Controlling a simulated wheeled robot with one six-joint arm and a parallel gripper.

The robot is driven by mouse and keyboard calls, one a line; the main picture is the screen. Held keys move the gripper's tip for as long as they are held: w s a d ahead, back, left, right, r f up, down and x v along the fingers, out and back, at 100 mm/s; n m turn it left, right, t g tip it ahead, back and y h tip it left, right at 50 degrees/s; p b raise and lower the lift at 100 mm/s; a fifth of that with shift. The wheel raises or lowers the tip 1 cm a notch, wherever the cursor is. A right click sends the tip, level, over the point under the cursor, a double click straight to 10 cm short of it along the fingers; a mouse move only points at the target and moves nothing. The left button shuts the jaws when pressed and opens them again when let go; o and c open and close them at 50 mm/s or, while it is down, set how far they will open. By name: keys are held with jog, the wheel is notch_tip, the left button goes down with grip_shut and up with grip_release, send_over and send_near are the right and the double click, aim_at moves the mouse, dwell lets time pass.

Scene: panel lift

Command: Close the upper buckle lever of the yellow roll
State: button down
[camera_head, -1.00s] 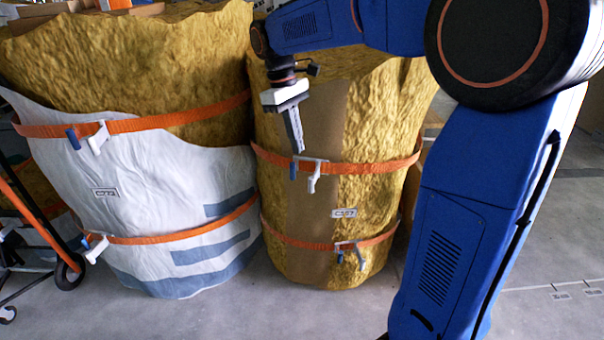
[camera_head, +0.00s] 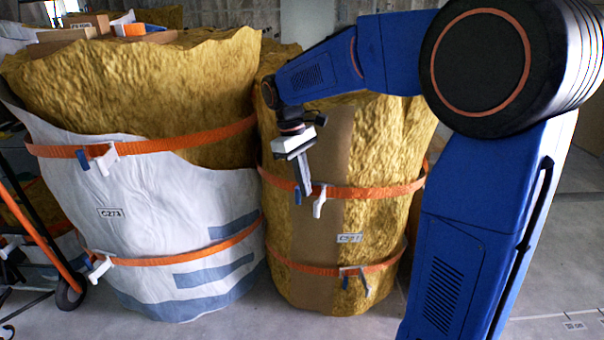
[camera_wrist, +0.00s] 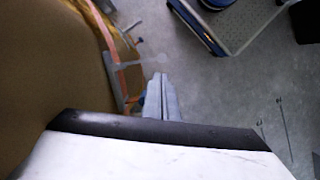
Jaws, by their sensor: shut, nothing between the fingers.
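The yellow roll (camera_head: 385,145) stands upright with a brown vertical band. Its upper orange strap (camera_head: 375,192) carries a buckle with a white lever (camera_head: 319,204) and a blue lever (camera_head: 297,197), both hanging down. In the wrist view, the strap (camera_wrist: 113,60) and grey buckle frame (camera_wrist: 116,78) lie left of the fingers, with a blue bit (camera_wrist: 141,99) beside them. My gripper (camera_head: 307,194) points down in front of this buckle, between the levers in the picture; its shut, empty fingers also show in the wrist view (camera_wrist: 161,80). I cannot tell whether they touch a lever.
A lower strap with its own buckle (camera_head: 352,271) circles the yellow roll. A white-wrapped roll (camera_head: 150,215) with two orange straps stands close at left. A cart with a wheel (camera_head: 70,292) is at far left. Grey floor (camera_head: 545,250) at right is open.

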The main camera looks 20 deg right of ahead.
jog(key=shift+x, duration=2.15)
jog(key=s+d+n+t+h, duration=0.1)
jog(key=s+d+n+t, duration=0.1)
jog(key=d+n, duration=0.6)
jog(key=s+n, duration=0.1)
jog(key=n, duration=0.4)
jog(key=shift+s+d+t, duration=0.2)
jog(key=shift+t, duration=0.2)
jog(key=shift+r, duration=0.15)
jog(key=v, duration=0.9)
jog(key=shift+r, duration=0.35)
